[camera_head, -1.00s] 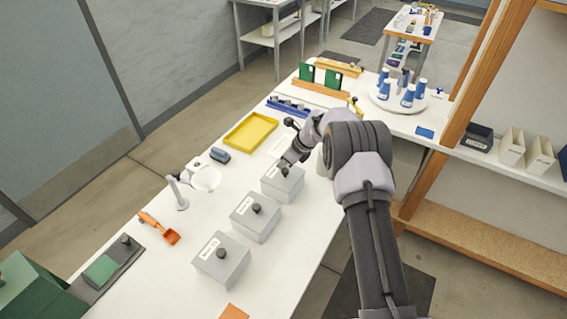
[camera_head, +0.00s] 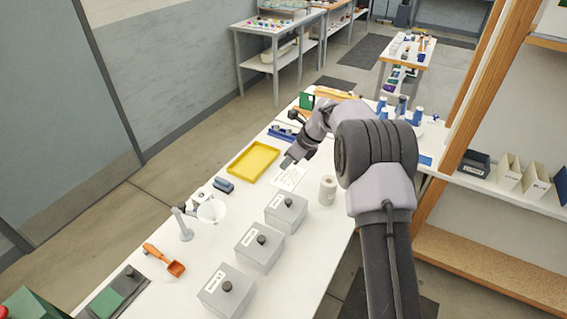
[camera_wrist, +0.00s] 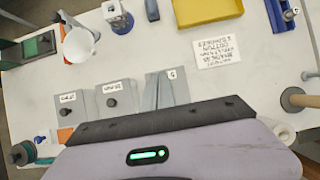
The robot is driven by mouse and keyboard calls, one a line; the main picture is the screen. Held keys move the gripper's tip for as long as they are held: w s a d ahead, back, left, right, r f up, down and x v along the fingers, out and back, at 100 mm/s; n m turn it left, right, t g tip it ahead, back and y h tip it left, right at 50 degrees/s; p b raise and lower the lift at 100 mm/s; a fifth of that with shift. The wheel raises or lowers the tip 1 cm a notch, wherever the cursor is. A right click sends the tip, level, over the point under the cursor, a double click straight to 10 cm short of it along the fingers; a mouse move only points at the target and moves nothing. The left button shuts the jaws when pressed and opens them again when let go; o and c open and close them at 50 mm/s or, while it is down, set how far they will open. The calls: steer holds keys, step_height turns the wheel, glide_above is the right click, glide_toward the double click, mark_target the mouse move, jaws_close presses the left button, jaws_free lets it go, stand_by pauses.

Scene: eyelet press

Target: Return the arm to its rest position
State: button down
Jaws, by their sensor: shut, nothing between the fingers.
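My gripper (camera_head: 288,163) is at the end of my arm, over the white worktop (camera_head: 165,225) and near a white text card (camera_head: 291,180). Its jaws are shut and empty. My arm reaches in from the lower right and is bent at a large dark joint. In the wrist view my lilac gripper housing with a green light fills the lower middle, and the text card (camera_wrist: 221,47) lies beyond it.
Three grey lidded boxes (camera_head: 284,214) stand in a row below my gripper. A white roll (camera_head: 327,190) stands beside my arm. A yellow tray (camera_head: 252,162), blue tool (camera_head: 223,185), magnifier stand (camera_head: 182,225) and orange scoop (camera_head: 165,260) lie leftward. A wooden shelf post (camera_head: 455,155) is right.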

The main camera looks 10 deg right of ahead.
steer(key=s+r+n+t+h+b, duration=0.1)
steer(key=s+r+n+b, duration=0.45)
steer(key=s, duration=0.55)
steer(key=s+r+n+b, duration=0.5)
steer(key=s+n+b, duration=0.15)
steer(key=s, duration=0.45)
steer(key=s+f+n+b, duration=0.3)
steer(key=s+f+n, duration=0.1)
steer(key=s, duration=0.6)
steer(key=s+d+f+n+t+h+b, duration=0.1)
steer(key=s+f+n+b, duration=0.2)
steer(key=s, duration=0.8)
step_height(320, 180, down, 3)
steer(key=shift+s+d+r+n+h+b, duration=0.15)
steer(key=shift+s+d+n+h+b, duration=0.2)
steer(key=shift+n, duration=0.55)
steer(key=shift+a, duration=0.1)
